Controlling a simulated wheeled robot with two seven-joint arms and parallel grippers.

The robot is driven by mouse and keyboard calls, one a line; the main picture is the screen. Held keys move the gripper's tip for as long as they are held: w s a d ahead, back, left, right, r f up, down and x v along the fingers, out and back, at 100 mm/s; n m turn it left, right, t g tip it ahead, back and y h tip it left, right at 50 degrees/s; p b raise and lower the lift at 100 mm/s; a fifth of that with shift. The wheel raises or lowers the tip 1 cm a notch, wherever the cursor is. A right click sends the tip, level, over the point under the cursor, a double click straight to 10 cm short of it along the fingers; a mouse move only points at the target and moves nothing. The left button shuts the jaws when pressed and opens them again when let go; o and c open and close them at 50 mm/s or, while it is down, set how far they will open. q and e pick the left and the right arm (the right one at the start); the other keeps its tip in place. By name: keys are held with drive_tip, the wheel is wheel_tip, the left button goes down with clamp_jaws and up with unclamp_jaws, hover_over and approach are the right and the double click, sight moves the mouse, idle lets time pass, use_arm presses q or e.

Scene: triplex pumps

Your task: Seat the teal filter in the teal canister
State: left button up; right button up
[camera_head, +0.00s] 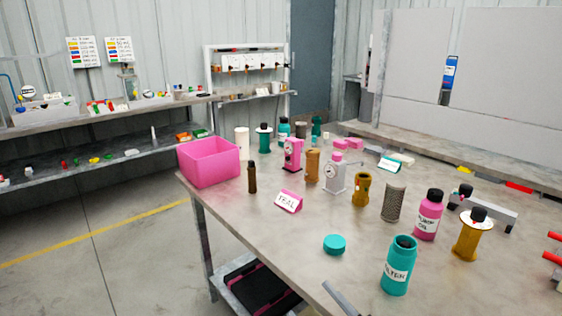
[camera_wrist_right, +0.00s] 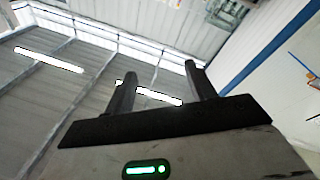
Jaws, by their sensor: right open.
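The teal canister (camera_head: 398,268) stands upright near the table's front edge, with a dark open top and a white label on its side. A round teal lid (camera_head: 334,244) lies on the table to its left. A teal flanged piece with a dark knob (camera_head: 264,140) stands at the back left; I cannot tell whether it is the teal filter. My right gripper shows in the wrist view (camera_wrist_right: 160,71), open and empty, with the ceiling behind its fingers. In the head view, only a grey piece shows at the bottom edge, left of the canister. My left gripper is not in view.
A pink bin (camera_head: 209,162) stands on the back left corner. A pink sign reading TEAL (camera_head: 288,201) stands mid-table. A grey mesh cylinder (camera_head: 393,204), a pink bottle (camera_head: 429,216) and a yellow flanged piece (camera_head: 468,240) stand behind the canister. The table is clear around the lid.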

drive_tip(key=s+d+f+m+g+h, duration=0.3)
drive_tip(key=s+d+f+m+h, duration=0.1)
drive_tip(key=f, duration=0.5)
drive_tip(key=s+d+f+m+g+h, duration=0.3)
drive_tip(key=s+f+m, duration=0.3)
drive_tip(key=f, duration=0.4)
drive_tip(key=shift+s+d+h, duration=0.5)
drive_tip(key=shift+s+d, duration=0.1)
drive_tip(key=shift+d, duration=0.1)
